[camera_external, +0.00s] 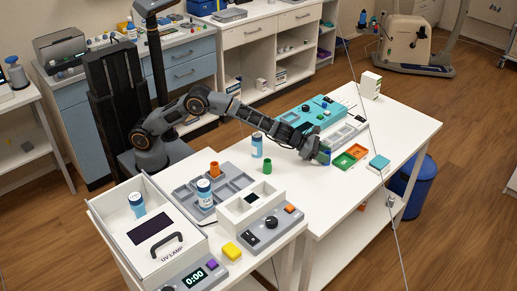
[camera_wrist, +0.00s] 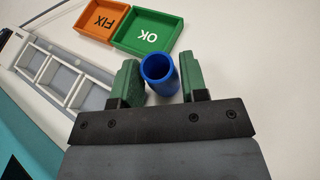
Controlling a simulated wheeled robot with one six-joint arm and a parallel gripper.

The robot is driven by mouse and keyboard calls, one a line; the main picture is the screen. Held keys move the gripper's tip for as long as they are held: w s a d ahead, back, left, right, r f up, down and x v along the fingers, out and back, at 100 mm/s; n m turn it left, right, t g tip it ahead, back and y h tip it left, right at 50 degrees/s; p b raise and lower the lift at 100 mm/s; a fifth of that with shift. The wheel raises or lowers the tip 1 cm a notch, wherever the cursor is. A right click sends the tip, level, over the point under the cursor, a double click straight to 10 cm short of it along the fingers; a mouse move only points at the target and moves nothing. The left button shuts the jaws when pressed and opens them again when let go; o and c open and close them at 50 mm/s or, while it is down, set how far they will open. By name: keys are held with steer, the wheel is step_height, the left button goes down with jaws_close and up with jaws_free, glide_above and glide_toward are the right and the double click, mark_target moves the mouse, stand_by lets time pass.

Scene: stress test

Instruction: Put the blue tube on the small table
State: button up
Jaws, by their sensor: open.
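A blue tube (camera_wrist: 160,70) with an open top stands between the two green fingers of my gripper (camera_wrist: 157,82) in the wrist view. My gripper is open, with a finger on each side of the tube; the gap on the left looks very small. In the external view my gripper (camera_external: 324,158) is low over the long white table (camera_external: 330,205), and only a bit of blue (camera_external: 327,153) shows at its fingers. I cannot tell which of the white tables is the small table.
A green OK tray (camera_external: 344,161) and an orange FIX tray (camera_external: 357,151) lie just beyond my gripper. A teal case (camera_external: 308,112) and grey rack (camera_external: 345,134) lie behind. A blue-capped bottle (camera_external: 257,148) and green cylinder (camera_external: 267,166) stand left. The table's front is clear.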

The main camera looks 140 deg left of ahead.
steer(key=shift+w+a+f+p, duration=0.25)
steer(key=shift+w+a+p, duration=0.1)
steer(key=shift+w, duration=0.2)
steer(key=c, duration=0.6)
steer(key=shift+r, duration=0.1)
